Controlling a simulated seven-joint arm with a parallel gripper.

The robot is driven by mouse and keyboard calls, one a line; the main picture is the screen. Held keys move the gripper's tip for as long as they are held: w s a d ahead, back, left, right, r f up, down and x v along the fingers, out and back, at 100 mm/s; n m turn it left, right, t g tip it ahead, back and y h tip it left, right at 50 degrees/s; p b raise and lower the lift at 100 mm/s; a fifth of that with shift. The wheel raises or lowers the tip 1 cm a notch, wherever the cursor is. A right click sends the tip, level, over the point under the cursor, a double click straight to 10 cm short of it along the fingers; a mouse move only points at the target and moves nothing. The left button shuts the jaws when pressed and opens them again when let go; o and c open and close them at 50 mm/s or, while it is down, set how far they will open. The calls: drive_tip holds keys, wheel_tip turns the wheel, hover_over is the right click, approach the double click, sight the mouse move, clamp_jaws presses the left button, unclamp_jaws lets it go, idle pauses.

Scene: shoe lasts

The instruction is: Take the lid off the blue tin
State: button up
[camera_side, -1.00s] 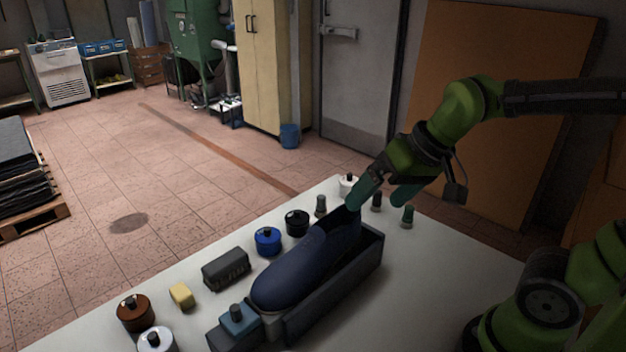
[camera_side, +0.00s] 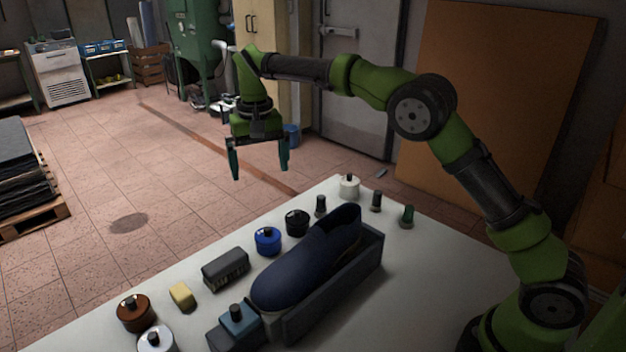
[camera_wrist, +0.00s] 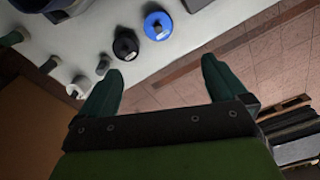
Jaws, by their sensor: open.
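The blue tin (camera_side: 268,244) stands upright on the white table, in the row behind the navy shoe. A dark knob shows on its top, and the lid appears to be on. In the wrist view the blue tin (camera_wrist: 158,26) is at the top middle, beyond my fingertips. My gripper (camera_side: 260,174) points down, open and empty. It hangs well above the tin's level, apart from it, near the table's far edge. In the wrist view my gripper (camera_wrist: 163,67) shows its two fingers spread, with nothing between them.
A black tin (camera_side: 297,223) stands close right of the blue one, and a dark brush (camera_side: 226,269) to its left. The navy shoe (camera_side: 300,268) lies in a grey holder in front. A white tin (camera_side: 349,187), brown tin (camera_side: 135,312) and yellow block (camera_side: 181,295) also stand around.

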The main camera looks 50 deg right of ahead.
sight(267, 228)
wheel_tip(267, 228, down, 17)
drive_tip(key=shift+s, duration=0.15)
idle(0.5)
